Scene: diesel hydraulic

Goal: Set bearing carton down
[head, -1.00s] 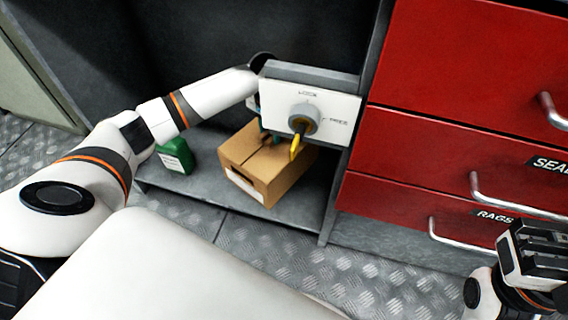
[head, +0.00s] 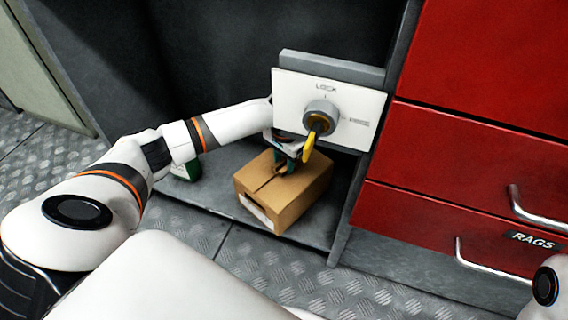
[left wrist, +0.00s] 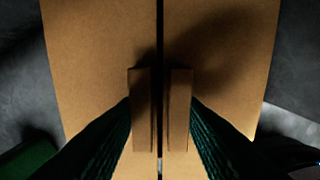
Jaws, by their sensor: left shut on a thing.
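The bearing carton (head: 300,205) is a brown cardboard box with a pale label on its front side. It sits upright at the lower grey shelf, near the front edge; I cannot tell whether its base fully touches. My left gripper (head: 287,165) reaches down onto its top. My right gripper is out of view.
A white panel (head: 350,120) with a grey knob and yellow pointer hangs just above the carton. A green container (head: 188,170) stands left on the shelf (head: 230,180), partly hidden by my arm. Red drawers (head: 455,160) stand to the right.

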